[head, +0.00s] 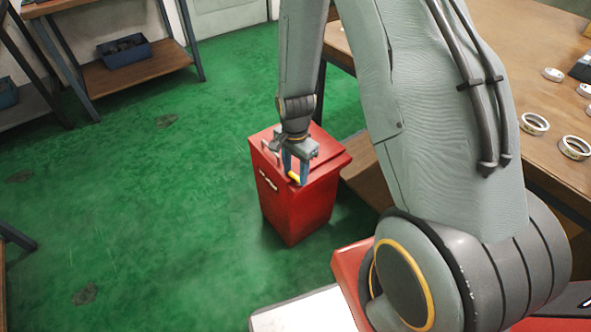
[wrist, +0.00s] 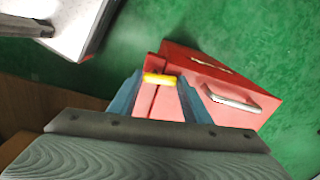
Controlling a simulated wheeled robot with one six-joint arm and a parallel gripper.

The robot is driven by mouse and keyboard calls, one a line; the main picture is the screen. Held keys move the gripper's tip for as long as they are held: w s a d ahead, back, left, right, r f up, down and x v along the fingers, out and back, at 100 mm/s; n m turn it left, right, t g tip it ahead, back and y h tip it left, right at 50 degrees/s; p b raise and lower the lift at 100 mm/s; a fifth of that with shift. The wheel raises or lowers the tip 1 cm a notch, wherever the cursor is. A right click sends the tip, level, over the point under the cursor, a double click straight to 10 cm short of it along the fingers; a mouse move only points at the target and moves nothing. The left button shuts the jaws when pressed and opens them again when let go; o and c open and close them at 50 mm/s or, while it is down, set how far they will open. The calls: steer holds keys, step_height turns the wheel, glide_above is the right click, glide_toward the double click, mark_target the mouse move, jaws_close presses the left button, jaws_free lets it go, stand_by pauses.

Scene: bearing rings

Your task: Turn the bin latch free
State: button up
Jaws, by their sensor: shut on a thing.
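The red bin (head: 294,208) stands upright on the green floor beside the wooden table. Its lid appears closed. The yellow latch (head: 294,177) is at the edge of the bin's top; it also shows in the wrist view (wrist: 159,79), between the blue fingers. My gripper (head: 295,178) points down over the bin and is shut on the latch; it also shows in the wrist view (wrist: 158,82). A silver handle (wrist: 232,98) is on the bin's lid, to the right of my fingers in the wrist view. The fingers partly hide the latch in the head view.
A wooden table (head: 485,45) with several bearing rings (head: 534,124) stands close on the right. A shelf (head: 140,68) with a blue crate (head: 125,52) is at the back left. The green floor (head: 150,190) left of the bin is clear.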

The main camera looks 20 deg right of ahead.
steer(key=n+p, duration=0.2)
steer(key=n, duration=0.1)
steer(key=shift+s+a+r+n, duration=0.1)
steer(key=shift+s+a+n, duration=0.05)
steer(key=shift+n, duration=0.15)
steer(key=n+p, duration=0.1)
steer(key=n, duration=0.3)
steer(key=shift+s+a+n+p, duration=0.1)
steer(key=shift+s+n+p, duration=0.1)
steer(key=shift+n+p, duration=0.15)
steer(key=n+p, duration=0.1)
steer(key=n, duration=0.3)
steer(key=shift+s+p, duration=0.2)
steer(key=shift+p, duration=0.1)
steer(key=shift+s+n+p, duration=0.15)
steer(key=shift+n+p, duration=0.3)
steer(key=shift+n, duration=1.5)
steer(key=o, duration=1)
steer(key=shift+o, duration=0.2)
step_height(320, 180, up, 8)
